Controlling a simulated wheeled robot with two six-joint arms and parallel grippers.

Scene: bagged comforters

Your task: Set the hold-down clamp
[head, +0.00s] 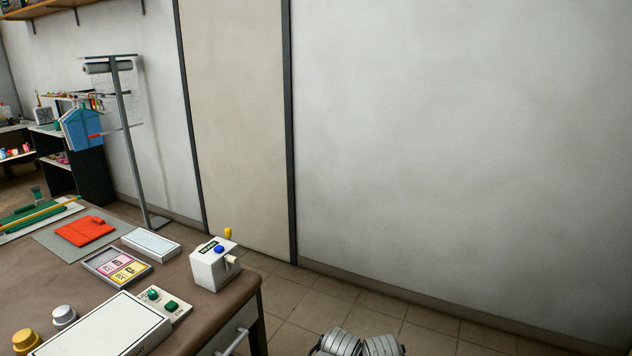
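I cannot make out a hold-down clamp for certain in the head view. A white box (213,264) with a dark label, a blue button (219,250), a yellow-topped lever (228,234) and a pale side knob (232,260) stands at the right corner of the brown table (190,290). Whether it carries the clamp I cannot tell. Neither gripper can be made out. Silver ribbed parts at the bottom edge, right of the table, seem to be mine.
On the table are a white panel (105,325), a control box with green knobs (165,305), a card tray (117,268), a white tray (151,244), a red folded piece (85,231) and yellow and silver knobs. A stand (132,150) is behind. Tiled floor right of the table is clear.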

